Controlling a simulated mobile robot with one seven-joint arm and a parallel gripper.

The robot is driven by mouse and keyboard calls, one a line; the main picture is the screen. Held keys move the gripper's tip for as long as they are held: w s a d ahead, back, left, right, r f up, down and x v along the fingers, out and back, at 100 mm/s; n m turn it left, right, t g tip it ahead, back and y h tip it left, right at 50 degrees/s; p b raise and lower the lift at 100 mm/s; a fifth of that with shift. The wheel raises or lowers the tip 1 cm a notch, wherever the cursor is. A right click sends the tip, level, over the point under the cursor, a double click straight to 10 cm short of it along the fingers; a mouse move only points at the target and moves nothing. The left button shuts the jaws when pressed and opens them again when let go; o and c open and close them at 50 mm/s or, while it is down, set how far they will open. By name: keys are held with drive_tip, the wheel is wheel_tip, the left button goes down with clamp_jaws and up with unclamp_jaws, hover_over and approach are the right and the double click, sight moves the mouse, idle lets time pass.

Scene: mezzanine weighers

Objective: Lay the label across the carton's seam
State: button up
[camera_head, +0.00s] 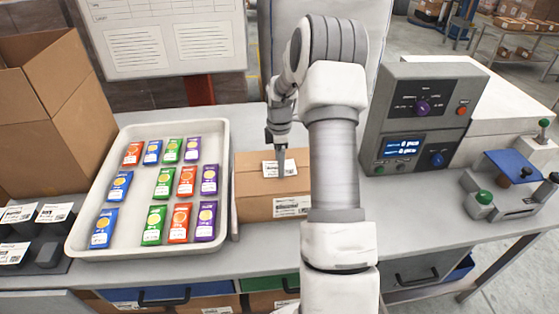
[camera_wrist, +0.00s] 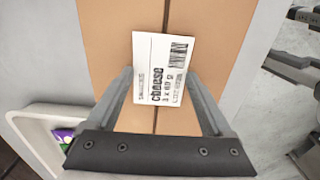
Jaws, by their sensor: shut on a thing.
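The label (camera_head: 280,168) also shows in the head view, over the top of the brown carton. The closed carton (camera_head: 262,205) stands on the bench, partly hidden by my arm. In the wrist view the carton (camera_wrist: 105,38) has a dark seam down its top, and the label lies across the line of that seam. I cannot tell whether the label touches the carton. My gripper (camera_head: 280,155) points down at the carton top, shut on the label; its fingers (camera_wrist: 162,95) flank it.
A white tray (camera_head: 75,222) with several coloured packets stands just left of the carton. An open cardboard box (camera_head: 50,110) is at the far left, near several labels on black stands (camera_head: 52,212). A grey control unit (camera_head: 425,120) stands at the right.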

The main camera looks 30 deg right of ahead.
drive_tip(key=shift+f, duration=0.1)
drive_tip(key=o, duration=1.1)
drive_tip(key=shift+c, duration=0.2)
wheel_tip(320, 180, up, 12)
drive_tip(key=shift+b, duration=0.3)
drive_tip(key=shift+a+r, duration=0.1)
drive_tip(key=shift+r, duration=0.1)
